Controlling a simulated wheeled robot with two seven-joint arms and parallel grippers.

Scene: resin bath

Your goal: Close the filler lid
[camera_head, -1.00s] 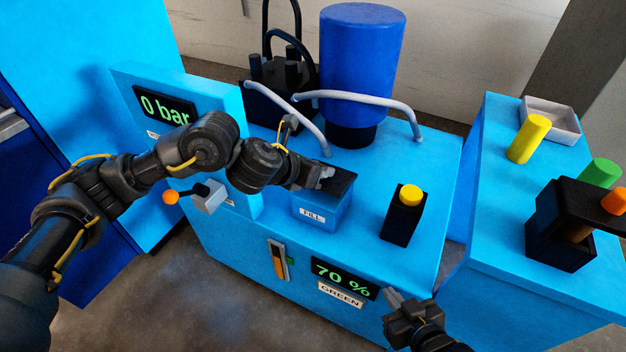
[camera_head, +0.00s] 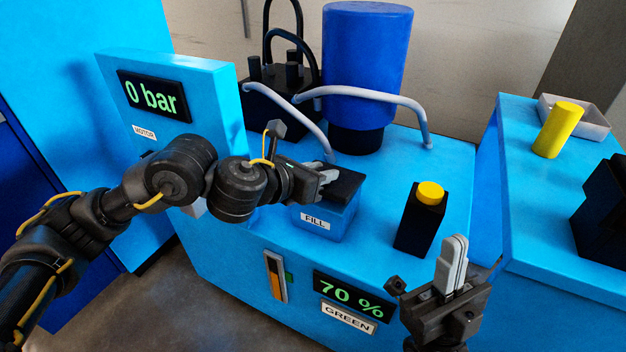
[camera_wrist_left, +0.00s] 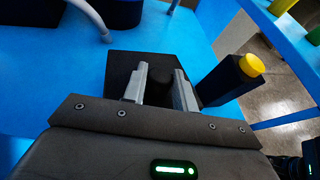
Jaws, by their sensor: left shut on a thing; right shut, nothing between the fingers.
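The filler is a blue box with a FILL label (camera_head: 315,222) on top of the blue machine. Its black lid (camera_head: 347,187) lies over the box top and looks about level; I cannot tell whether it is fully seated. My left gripper (camera_head: 328,177) is at the lid, its fingers shut on part of it. In the left wrist view, the black lid (camera_wrist_left: 122,75) lies under the fingers of the left gripper (camera_wrist_left: 160,82), and the gripped part is dark and hard to make out. My right gripper (camera_head: 455,242) is shut and empty, fingers up, at the front right of the machine.
A black block with a yellow button (camera_head: 430,193) stands right of the filler. A grey pipe (camera_head: 365,93) and a blue tank (camera_head: 365,55) are behind it. A yellow cylinder (camera_head: 557,130) stands on the right bench. Displays read 0 bar (camera_head: 155,97) and 70 % (camera_head: 350,296).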

